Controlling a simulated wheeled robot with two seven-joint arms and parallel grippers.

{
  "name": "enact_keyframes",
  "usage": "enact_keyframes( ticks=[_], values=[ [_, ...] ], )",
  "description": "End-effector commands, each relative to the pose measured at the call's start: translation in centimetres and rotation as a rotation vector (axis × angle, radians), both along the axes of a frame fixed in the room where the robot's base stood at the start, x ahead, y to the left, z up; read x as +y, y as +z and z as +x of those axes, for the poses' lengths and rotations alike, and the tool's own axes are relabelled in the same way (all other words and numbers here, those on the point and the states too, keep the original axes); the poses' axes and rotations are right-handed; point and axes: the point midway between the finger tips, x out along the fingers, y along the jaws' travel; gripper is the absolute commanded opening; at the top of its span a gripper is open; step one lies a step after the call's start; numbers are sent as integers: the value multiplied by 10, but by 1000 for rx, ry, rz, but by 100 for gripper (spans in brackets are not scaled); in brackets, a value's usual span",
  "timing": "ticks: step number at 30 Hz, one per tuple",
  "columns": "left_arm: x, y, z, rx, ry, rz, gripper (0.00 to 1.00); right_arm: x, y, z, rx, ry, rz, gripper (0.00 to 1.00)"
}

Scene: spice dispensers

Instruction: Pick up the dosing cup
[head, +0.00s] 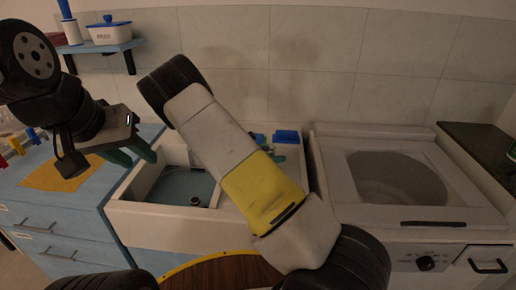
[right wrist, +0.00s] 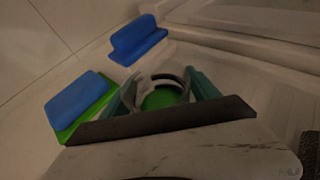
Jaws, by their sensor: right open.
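In the right wrist view, a round cup-like thing with a grey rim and green inside (right wrist: 162,97) sits between the two teal fingers of my right gripper (right wrist: 164,82). It looks like the dosing cup. The right gripper is open, with a finger on each side of it. I cannot tell whether either finger touches it. In the head view my right arm hides most of this spot.
In the right wrist view, a green container with a blue lid (right wrist: 78,101) stands to the left, and another blue-topped thing (right wrist: 137,41) behind. A sink (head: 181,188) lies left of my right arm. A white appliance with a round basin (head: 334,195) stands right.

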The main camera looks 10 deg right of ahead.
Motion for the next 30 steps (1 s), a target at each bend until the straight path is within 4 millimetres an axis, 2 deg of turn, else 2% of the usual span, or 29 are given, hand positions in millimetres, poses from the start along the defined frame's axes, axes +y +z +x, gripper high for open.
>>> enact_keyframes(
  ticks=[6,8,15,30],
  values=[
    [0,0,0,0,0,0,36,-1,-1,1,-1,1,2,70],
    [0,0,0,0,0,0,36,-1,-1,1,-1,1,2,60],
    [0,0,0,0,0,0,36,-1,-1,1,-1,1,2,13],
    [0,0,0,0,0,0,36,-1,7,1,-2,0,1,11]
  ],
)
